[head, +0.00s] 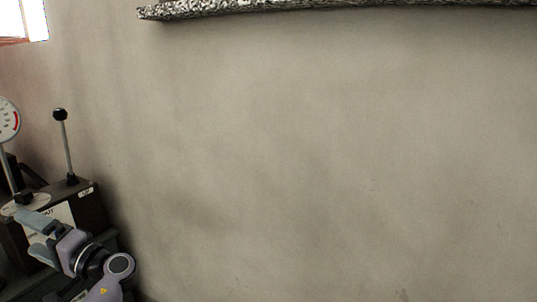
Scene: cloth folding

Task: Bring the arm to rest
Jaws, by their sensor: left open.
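My left gripper (27,234) is at the lower left of the head view. Its two grey fingers point left and stand apart, with nothing seen between them. My left arm (112,277) comes up from the bottom edge behind it, with a bent wrist. The gripper overlaps a dark machine box in the picture; I cannot tell whether they touch. My right gripper and arm are not in view. No cloth is in view.
A dark box (90,208) with a black-knobbed lever (66,150) and a round dial gauge (8,120) stands at the left. A plain wall (320,160) fills most of the view. A rough grey ledge (300,8) runs along the top. A bright window (33,18) is at upper left.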

